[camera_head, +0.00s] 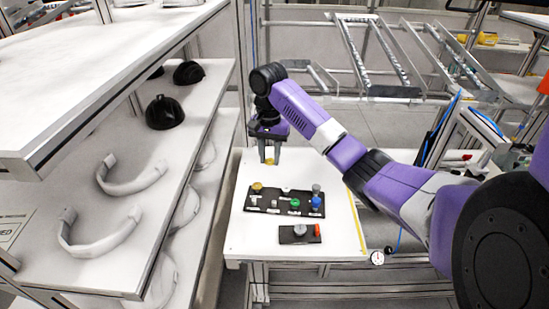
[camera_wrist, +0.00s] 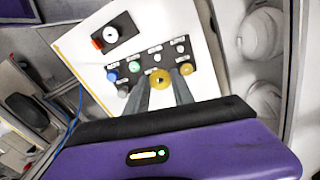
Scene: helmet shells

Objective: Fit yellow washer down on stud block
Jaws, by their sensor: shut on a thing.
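My gripper (camera_wrist: 162,77) is shut on the yellow washer (camera_wrist: 160,82), a ring with a dark centre held between the two grey fingertips. In the head view, my gripper (camera_head: 269,162) points down above the back edge of a long black board (camera_head: 273,209), with a clear gap below it. The board carries several small parts: a yellow round piece (camera_head: 257,187) at its left end, a green one (camera_head: 295,202), a blue one (camera_head: 316,202) and grey studs. The yellow piece also shows in the wrist view (camera_wrist: 187,69). I cannot tell which part is the stud block.
A smaller black block (camera_head: 288,238) with a grey knob and a red piece (camera_head: 317,230) sits in front of the board on the white table (camera_head: 245,235). Shelves (camera_head: 190,150) with helmet shells stand close on the left. The table's front-left is clear.

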